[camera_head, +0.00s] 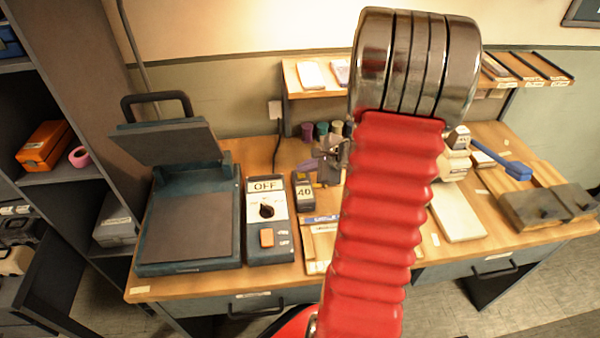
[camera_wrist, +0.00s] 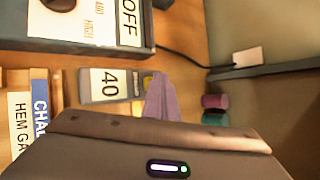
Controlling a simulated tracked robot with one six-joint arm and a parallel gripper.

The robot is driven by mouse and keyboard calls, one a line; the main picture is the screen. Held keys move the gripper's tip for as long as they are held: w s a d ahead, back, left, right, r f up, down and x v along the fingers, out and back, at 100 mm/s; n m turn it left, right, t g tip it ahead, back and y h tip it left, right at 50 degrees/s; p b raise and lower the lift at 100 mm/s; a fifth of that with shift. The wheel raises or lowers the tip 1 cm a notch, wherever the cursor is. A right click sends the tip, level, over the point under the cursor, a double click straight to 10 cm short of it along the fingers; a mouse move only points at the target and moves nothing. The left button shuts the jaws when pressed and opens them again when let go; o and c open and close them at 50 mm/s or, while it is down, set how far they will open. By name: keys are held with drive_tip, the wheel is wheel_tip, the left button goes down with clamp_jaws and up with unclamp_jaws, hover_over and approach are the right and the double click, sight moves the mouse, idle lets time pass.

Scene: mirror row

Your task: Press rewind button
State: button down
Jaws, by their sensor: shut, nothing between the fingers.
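No button marked rewind can be read in either view. A dark control box (camera_head: 270,222) with a dial under an OFF sign and an orange button (camera_head: 266,238) stands on the bench. To its right is a small dark device (camera_head: 303,195) with a 40 label; the wrist view shows the 40 device (camera_wrist: 108,86) with a yellowish patch at one end. My gripper (camera_head: 317,167) is above the bench near the far end of this device, partly hidden by my red arm. In the wrist view my shut purple-grey fingers (camera_wrist: 158,85) appear beside the device's yellowish end; contact cannot be told.
A heat-press-like machine (camera_head: 190,215) with a raised lid is left of the control box. Several coloured spools (camera_head: 321,131) stand behind my gripper, below a shelf (camera_head: 297,92). A white board (camera_head: 457,213) and grey blocks (camera_head: 530,207) are at right.

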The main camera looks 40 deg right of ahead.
sight(305, 175)
drive_tip(key=shift+r, duration=0.9)
wheel_tip(305, 175, up, 5)
idle(0.7)
drive_tip(key=shift+a, duration=0.1)
idle(0.7)
